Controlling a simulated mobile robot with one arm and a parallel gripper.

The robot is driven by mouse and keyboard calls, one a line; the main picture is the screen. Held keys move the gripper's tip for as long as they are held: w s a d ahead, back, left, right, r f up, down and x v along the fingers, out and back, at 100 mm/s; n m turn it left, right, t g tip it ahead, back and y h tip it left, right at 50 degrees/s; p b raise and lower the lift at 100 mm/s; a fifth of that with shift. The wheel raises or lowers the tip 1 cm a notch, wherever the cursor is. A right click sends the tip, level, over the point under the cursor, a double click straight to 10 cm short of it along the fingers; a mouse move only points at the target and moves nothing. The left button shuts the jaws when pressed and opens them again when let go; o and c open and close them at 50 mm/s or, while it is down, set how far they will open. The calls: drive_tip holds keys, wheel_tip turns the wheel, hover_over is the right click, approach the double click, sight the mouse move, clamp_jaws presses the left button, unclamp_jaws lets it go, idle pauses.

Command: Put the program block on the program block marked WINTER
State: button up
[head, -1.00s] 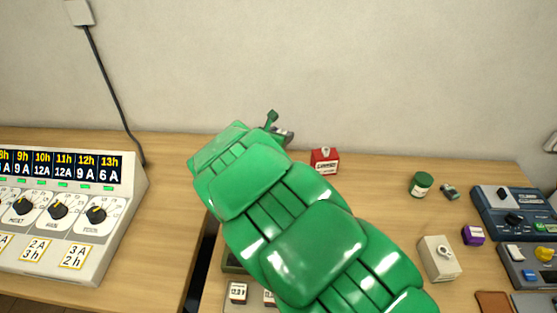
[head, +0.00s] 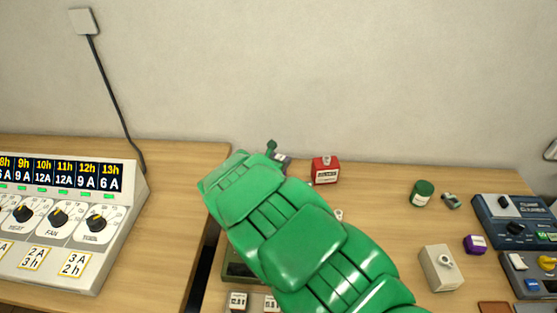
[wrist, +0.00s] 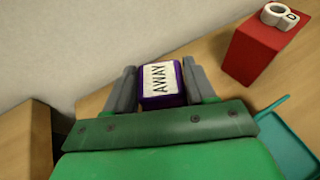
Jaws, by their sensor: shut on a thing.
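My gripper (wrist: 160,78) is shut on a purple program block (wrist: 161,84) with a white label reading AWAY, held between the two grey fingers. In the head view my green arm hides most of the gripper, and only a bit of dark grey (head: 284,160) shows past its end. A red block (head: 325,170) with a white label and a ring-shaped top stands on the desk just right of the gripper; its label is too small to read. It also shows at the right of the wrist view (wrist: 260,50), apart from the held block. I can read no WINTER label.
A console with dials (head: 70,215) stands on the left table, beyond a dark gap. A wall rises behind.

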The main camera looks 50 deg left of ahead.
drive_tip(key=o, duration=1.1)
drive_tip(key=shift+f, duration=0.1)
drive_tip(key=shift+c, duration=0.2)
drive_tip(key=shift+s+r, duration=0.15)
drive_tip(key=shift+r, duration=0.05)
drive_tip(key=v, duration=1.1)
drive_tip(key=shift+s+d, duration=0.25)
drive_tip(key=shift+r, duration=0.15)
